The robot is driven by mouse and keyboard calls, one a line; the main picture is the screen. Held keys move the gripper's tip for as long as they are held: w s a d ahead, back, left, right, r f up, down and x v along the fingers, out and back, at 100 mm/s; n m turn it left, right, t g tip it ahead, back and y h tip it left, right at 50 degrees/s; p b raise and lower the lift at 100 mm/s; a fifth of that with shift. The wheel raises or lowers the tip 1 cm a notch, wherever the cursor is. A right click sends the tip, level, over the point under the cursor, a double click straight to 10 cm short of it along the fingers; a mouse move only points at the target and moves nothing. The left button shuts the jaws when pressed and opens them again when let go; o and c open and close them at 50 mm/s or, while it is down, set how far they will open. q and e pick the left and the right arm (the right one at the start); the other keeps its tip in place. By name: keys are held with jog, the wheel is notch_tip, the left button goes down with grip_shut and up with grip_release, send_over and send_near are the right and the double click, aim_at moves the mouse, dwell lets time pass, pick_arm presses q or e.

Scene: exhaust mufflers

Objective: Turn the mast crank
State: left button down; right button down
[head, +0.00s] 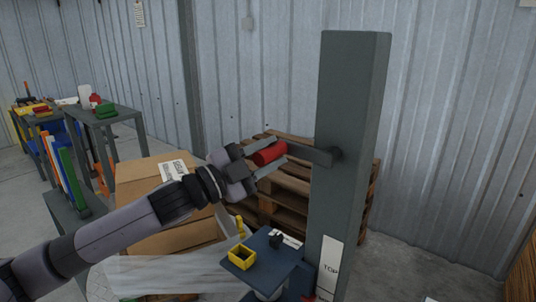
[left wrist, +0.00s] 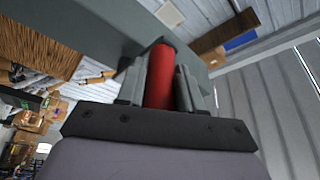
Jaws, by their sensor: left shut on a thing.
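The mast (head: 348,130) is a tall dark grey post right of centre in the head view. Its crank arm (head: 312,153) sticks out to the left from the mast's side and ends in a red handle (head: 268,153). My left gripper (head: 266,158) is shut on the red handle, with one finger on each side of it. In the left wrist view the red handle (left wrist: 160,78) stands between the two fingers (left wrist: 158,92), and the grey mast (left wrist: 70,38) is behind it. My right gripper is not in view.
A small blue platform (head: 262,262) with a yellow box (head: 242,257) sits low at the mast. Wooden pallets (head: 285,190) are stacked behind, against the corrugated wall. A cardboard box (head: 150,170) stands under my left arm. Work tables (head: 110,118) are at the far left.

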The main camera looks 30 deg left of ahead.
pick_arm(q)
jog(key=shift+r, duration=0.2)
jog(key=c, duration=0.8)
grip_release()
jog(key=shift+f, duration=0.1)
jog(key=shift+s+f, duration=0.1)
jog(key=shift+s+a+f, duration=0.1)
jog(key=shift+b+v, duration=0.65)
jog(key=shift+v, duration=0.35)
jog(key=shift+b+v, duration=0.5)
jog(key=shift+v, duration=1.8)
jog(key=shift+s, duration=0.1)
